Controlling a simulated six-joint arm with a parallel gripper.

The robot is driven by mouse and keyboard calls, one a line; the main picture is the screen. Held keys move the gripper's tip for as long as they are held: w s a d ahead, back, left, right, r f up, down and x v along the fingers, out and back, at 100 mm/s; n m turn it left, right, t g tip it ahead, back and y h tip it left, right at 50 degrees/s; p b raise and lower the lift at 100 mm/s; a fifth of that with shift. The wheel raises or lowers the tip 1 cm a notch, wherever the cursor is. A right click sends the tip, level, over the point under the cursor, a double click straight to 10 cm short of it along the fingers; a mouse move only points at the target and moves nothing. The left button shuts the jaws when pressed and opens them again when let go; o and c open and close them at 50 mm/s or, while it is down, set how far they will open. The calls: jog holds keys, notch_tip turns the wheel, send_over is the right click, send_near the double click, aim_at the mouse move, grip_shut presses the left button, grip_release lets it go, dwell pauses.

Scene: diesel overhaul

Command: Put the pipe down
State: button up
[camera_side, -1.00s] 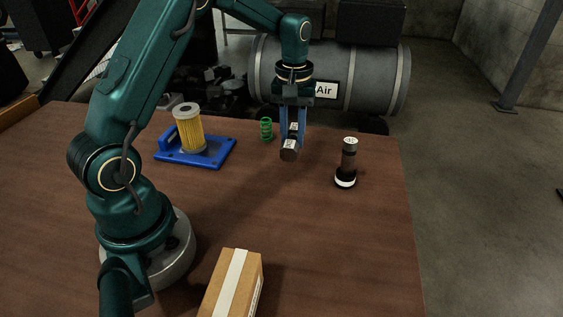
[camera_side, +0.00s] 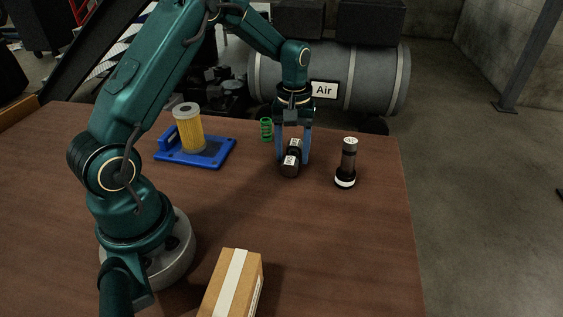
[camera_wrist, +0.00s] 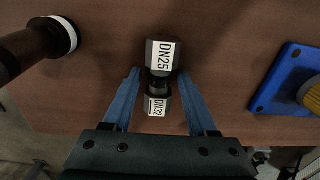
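The pipe (camera_side: 291,165) is a short dark fitting with white labels; in the wrist view (camera_wrist: 160,55) they read DN25 and DN32, with a narrower neck between its two ends. It lies on its side and appears to rest on the brown table (camera_side: 330,240). My gripper (camera_side: 293,161) is low over the pipe, with one blue finger on each side of it. In the wrist view the fingers (camera_wrist: 159,74) are spread, with a gap between each finger and the pipe's neck. The gripper is open.
A dark cylinder with a white band (camera_side: 347,163) stands to the right of the pipe. A green spring (camera_side: 266,130) is close by at left. A blue tray (camera_side: 216,155) holds a yellow filter (camera_side: 189,130). A cardboard box (camera_side: 250,275) lies in front. Mid-table is clear.

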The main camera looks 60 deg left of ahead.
aim_at(292, 154)
notch_tip(292, 154, up, 12)
jog(key=s+d+r+m+t, duration=0.3)
jog(key=s+d+r+m, duration=0.1)
jog(key=s+d+r, duration=0.3)
jog(key=s+d+f+m+t, duration=0.2)
jog(key=s+d+f+m, duration=0.1)
jog(key=s, duration=0.7)
jog(key=shift+s+d+f+m+t, duration=0.25)
jog(key=shift+f+m, duration=0.25)
jog(key=shift+m, duration=0.5)
